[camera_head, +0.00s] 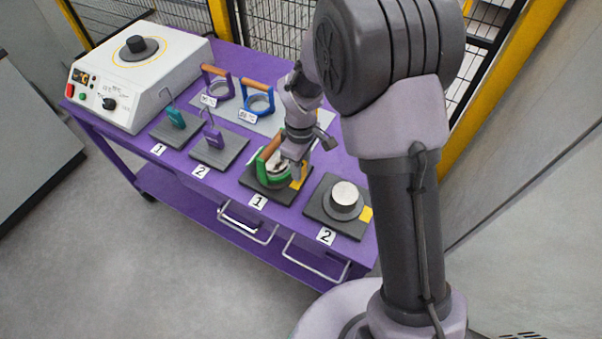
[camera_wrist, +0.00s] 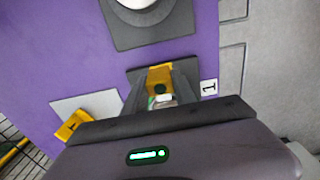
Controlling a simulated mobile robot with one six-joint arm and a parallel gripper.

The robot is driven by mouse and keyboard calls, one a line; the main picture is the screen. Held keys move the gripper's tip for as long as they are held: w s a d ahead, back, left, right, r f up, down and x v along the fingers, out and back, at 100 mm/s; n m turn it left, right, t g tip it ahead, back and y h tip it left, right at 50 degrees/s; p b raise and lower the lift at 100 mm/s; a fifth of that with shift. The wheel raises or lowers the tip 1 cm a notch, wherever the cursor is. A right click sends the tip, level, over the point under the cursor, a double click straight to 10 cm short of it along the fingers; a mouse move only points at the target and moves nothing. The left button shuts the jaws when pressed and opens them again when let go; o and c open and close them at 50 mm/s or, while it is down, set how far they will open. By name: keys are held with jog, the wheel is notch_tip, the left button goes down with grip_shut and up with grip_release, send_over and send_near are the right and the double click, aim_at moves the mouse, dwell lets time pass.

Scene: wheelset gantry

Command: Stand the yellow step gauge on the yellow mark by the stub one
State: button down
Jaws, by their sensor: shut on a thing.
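The wrist view shows a yellow block with a dark round spot, which I take as the yellow step gauge (camera_wrist: 160,74), between my fingers. My gripper (camera_head: 296,168) is shut on it, low over the right side of the dark base plate of stub one (camera_head: 259,182). Yellow shows at the fingertips in the head view, on the yellow mark (camera_head: 299,181); where gauge and mark separate is unclear. I cannot tell whether the gauge touches the plate. A green ring with an orange handle (camera_head: 269,166) sits on that plate, hiding the stub.
Stub two (camera_head: 344,197) stands bare on the plate to the right. Left are teal (camera_head: 175,116) and purple (camera_head: 213,136) gauges and the white heater (camera_head: 140,78). Purple (camera_head: 218,83) and blue (camera_head: 259,101) rings stand behind.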

notch_tip(320, 180, down, 3)
jog(key=shift+f+b, duration=0.1)
jog(key=shift+b, duration=0.35)
jog(key=shift+s, duration=0.1)
jog(key=c, duration=1)
grip_release()
